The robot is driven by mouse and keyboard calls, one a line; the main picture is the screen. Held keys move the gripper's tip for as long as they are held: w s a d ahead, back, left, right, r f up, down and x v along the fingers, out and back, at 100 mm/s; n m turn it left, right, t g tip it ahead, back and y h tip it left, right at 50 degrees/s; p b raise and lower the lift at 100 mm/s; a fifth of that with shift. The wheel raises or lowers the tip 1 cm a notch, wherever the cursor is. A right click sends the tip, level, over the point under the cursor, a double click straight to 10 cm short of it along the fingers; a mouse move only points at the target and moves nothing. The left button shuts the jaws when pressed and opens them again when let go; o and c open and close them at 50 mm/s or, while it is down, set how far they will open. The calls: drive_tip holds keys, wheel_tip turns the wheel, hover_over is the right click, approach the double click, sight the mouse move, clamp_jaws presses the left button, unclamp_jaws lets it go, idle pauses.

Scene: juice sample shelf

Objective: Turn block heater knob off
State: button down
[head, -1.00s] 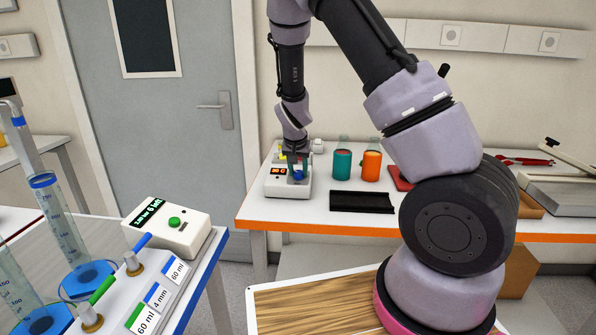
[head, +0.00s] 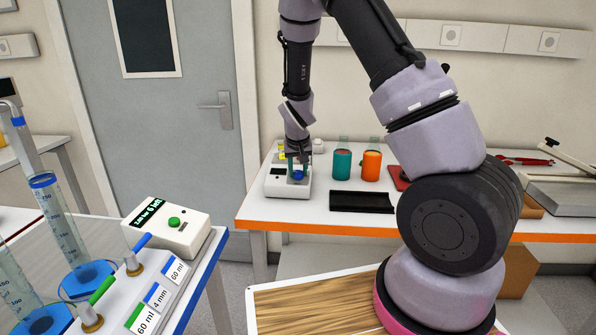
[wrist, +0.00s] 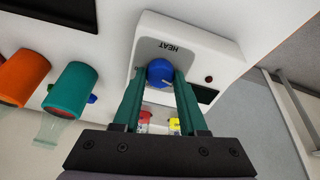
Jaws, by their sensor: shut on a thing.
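The block heater (head: 289,186) is a white box at the left end of the orange-edged bench. The wrist view shows its "HEAT" label, its round blue knob (wrist: 160,72), a dark display window (wrist: 205,95) and a small dark red lamp (wrist: 208,79). My gripper (wrist: 162,80) has its two green fingers closed on either side of the knob. In the head view my gripper (head: 297,161) reaches down onto the heater from above. A red-capped vial (wrist: 145,115) and a yellow-capped vial (wrist: 174,124) show behind the fingers.
A teal jar (head: 342,165) and an orange jar (head: 371,166) stand to the heater's right. A black tray (head: 361,202) lies in front of them. A nearer table at left holds a white counter box (head: 170,226) and cylinders.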

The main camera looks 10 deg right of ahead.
drive_tip(key=shift+c, duration=2.2)
unclamp_jaws()
drive_tip(key=v, duration=1)
drive_tip(key=shift+s+r, duration=0.25)
drive_tip(key=shift+r, duration=0.1)
drive_tip(key=s+d+r+m+t+y, duration=0.1)
drive_tip(key=s+d+r+y, duration=0.15)
drive_tip(key=s+r, duration=0.45)
drive_tip(key=s+d+r+m+y, duration=0.1)
drive_tip(key=s+d+r, duration=0.2)
drive_tip(key=s+r, duration=0.5)
drive_tip(key=s+d+r+m+t, duration=0.1)
drive_tip(key=s+r, duration=0.7)
drive_tip(key=s, duration=0.2)
drive_tip(key=shift+s+t, duration=0.4)
